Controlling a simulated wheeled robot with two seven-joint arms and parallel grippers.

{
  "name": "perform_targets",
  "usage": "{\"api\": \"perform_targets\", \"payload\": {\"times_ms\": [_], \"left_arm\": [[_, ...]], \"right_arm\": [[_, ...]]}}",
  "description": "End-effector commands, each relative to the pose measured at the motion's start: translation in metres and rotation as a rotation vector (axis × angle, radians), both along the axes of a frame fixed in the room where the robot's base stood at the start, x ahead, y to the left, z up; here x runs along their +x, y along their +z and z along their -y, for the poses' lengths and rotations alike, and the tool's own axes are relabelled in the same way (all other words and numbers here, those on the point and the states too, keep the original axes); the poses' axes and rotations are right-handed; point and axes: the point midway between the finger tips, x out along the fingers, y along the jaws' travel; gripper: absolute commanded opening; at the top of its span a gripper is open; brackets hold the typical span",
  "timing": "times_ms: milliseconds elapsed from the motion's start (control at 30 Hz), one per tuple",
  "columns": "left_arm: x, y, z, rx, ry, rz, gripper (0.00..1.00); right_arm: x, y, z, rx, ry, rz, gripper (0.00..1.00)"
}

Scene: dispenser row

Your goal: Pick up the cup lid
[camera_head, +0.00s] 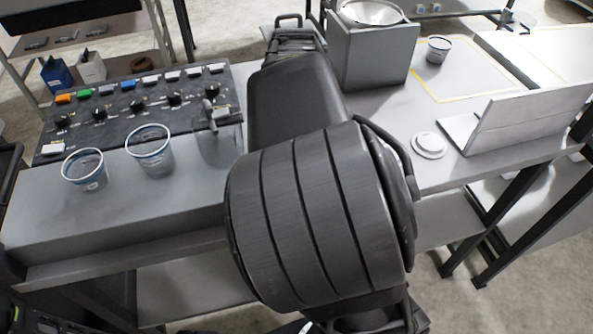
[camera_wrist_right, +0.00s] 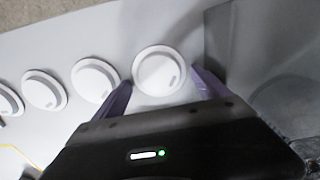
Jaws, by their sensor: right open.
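White round cup lids lie in a row on a pale surface in the right wrist view. The nearest lid (camera_wrist_right: 159,70) lies between the tips of my right gripper (camera_wrist_right: 163,80), whose two purple fingers are apart, one on each side of it. I cannot tell if they touch it. Another lid (camera_wrist_right: 96,80) lies just left of the left finger. In the head view one white lid (camera_head: 429,144) shows on the counter, right of my arm. My right arm hides the counter behind it there, and its fingers do not show. My left gripper is not in view.
A grey box with a metal bowl (camera_head: 372,55) stands behind my arm. A cup (camera_head: 437,49) and a grey angled stand (camera_head: 530,117) are right.

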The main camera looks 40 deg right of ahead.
Motion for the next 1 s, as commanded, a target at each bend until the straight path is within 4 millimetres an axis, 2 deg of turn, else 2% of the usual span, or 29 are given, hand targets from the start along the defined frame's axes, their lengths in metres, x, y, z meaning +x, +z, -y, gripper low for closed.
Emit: {"api": "perform_targets", "payload": {"times_ms": [567, 1000], "left_arm": [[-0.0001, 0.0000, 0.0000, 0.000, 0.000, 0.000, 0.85], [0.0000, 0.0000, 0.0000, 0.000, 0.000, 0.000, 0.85]], "right_arm": [[0.0004, -0.0003, -0.0002, 0.000, 0.001, 0.001, 0.85], [0.0004, -0.0002, -0.0002, 0.000, 0.001, 0.001, 0.50]]}}
